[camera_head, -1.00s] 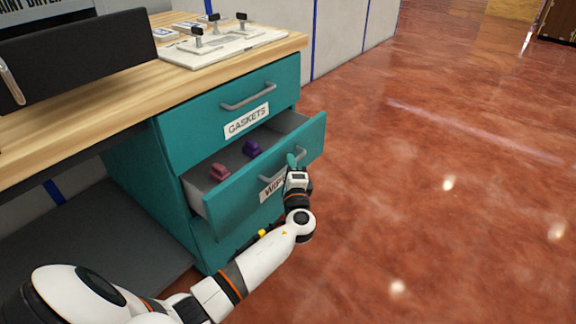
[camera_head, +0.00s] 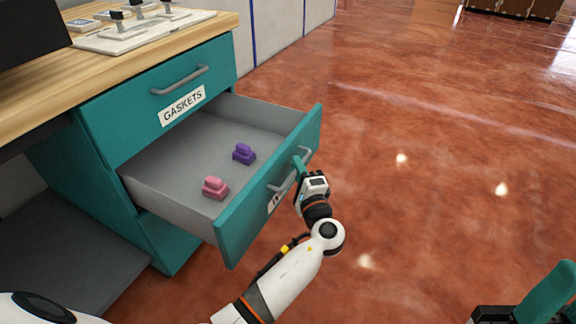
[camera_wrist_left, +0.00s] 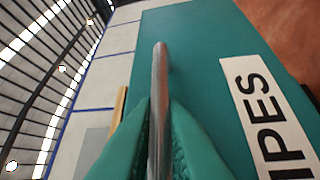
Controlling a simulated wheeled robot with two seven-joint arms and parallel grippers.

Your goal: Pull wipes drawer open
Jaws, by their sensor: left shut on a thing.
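The wipes drawer (camera_head: 272,190) is a teal-fronted drawer with a grey inside, and it stands far out from the cabinet (camera_head: 105,165). Its label (camera_wrist_left: 268,115) shows in the left wrist view, partly cut off. My left gripper (camera_head: 299,166) is shut on the drawer's grey bar handle (camera_head: 303,156); the handle (camera_wrist_left: 160,75) runs between its teal fingers (camera_wrist_left: 158,135) in the left wrist view. A pink object (camera_head: 215,188) and a purple object (camera_head: 244,154) lie inside the drawer. A teal finger of my right gripper (camera_head: 548,295) shows at the lower right corner, mostly cut off.
The closed gaskets drawer (camera_head: 150,115) sits directly above. A wooden worktop (camera_head: 40,98) carries a white board (camera_head: 100,42) with black-topped fixtures. The red glossy floor (camera_head: 430,200) to the right is clear.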

